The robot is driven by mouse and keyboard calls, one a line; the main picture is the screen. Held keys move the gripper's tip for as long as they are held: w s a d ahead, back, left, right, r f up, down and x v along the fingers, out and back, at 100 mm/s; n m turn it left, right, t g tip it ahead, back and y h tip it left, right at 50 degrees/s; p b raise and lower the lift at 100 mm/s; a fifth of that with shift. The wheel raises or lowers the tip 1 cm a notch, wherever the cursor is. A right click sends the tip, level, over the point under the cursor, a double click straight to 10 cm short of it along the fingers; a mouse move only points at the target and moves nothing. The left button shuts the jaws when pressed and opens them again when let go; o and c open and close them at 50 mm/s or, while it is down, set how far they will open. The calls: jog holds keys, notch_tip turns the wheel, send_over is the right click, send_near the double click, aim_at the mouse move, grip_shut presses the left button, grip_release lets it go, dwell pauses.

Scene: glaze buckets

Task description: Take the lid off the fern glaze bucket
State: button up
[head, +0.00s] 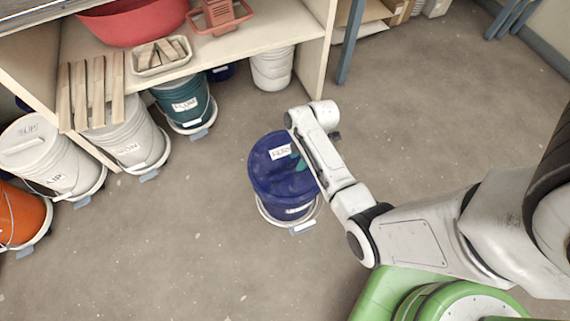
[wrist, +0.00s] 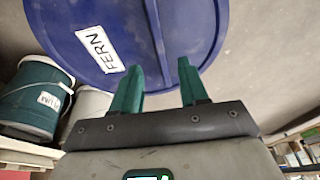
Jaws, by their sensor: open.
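The fern glaze bucket (head: 285,200) is dark blue and stands upright on the floor on a pale wheeled base. Its blue lid (head: 262,172) is on, with a white label on top; in the wrist view the label on the lid (wrist: 170,25) reads FERN. My gripper (head: 299,161) is over the lid's right part in the head view, mostly hidden by my arm. In the wrist view my gripper (wrist: 160,66) has two green fingers, apart and empty, near the lid's edge. I cannot tell whether they touch it.
A teal bucket (head: 185,103), white buckets (head: 70,165) and an orange bucket (head: 20,215) stand along the shelf (head: 235,52). The floor (head: 180,250) around the blue bucket is clear.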

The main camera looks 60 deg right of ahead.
aim_at(293, 170)
jog(key=shift+b+x, duration=0.65)
jog(key=shift+x, duration=2.35)
jog(key=shift+s+f, duration=0.1)
jog(key=shift+f, duration=0.05)
grip_shut()
